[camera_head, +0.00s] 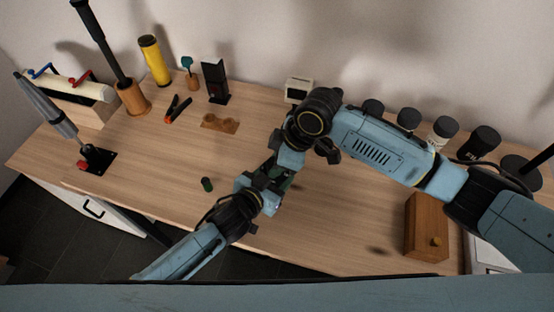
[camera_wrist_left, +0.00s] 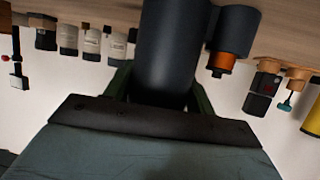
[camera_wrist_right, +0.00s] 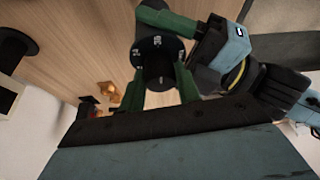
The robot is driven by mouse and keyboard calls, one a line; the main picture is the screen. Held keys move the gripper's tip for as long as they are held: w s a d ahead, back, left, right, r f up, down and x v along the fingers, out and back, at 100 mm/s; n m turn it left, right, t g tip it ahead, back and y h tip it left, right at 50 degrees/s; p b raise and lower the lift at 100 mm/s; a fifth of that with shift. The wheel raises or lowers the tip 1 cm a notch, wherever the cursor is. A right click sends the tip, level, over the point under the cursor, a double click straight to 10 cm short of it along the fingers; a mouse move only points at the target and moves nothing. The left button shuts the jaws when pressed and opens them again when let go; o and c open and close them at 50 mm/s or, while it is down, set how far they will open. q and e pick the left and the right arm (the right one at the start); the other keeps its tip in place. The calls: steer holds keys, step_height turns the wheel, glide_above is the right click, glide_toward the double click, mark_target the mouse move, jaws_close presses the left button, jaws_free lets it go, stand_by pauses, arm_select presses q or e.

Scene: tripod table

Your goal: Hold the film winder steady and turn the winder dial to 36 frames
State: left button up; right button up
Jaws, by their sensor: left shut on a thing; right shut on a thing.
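The film winder (camera_wrist_left: 168,50) is a dark cylinder with a smaller side cylinder that has an orange band, seen in the left wrist view. My left gripper (camera_head: 264,187) is shut on its body, a green finger on each side. The winder dial (camera_wrist_right: 158,44) is a dark round face with white numbers around it in the right wrist view; I cannot tell surely which number is set. My right gripper (camera_head: 280,172) is shut on the dial, fingers on either side. In the head view both grippers meet above the table and mostly hide the winder.
A wooden box (camera_head: 427,227) is at the right. Dark-lidded jars (camera_head: 442,132) line the back right. Orange-handled pliers (camera_head: 178,108) and a yellow cylinder (camera_head: 154,61) are at the back left. The front middle is clear.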

steer(key=o, duration=1)
steer(key=shift+s+a, duration=0.1)
steer(key=shift+r, duration=0.1)
steer(key=shift+v, duration=4)
arm_select(q)
steer(key=o, duration=1.2)
steer(key=shift+o, duration=0.2)
steer(key=shift+s, duration=0.1)
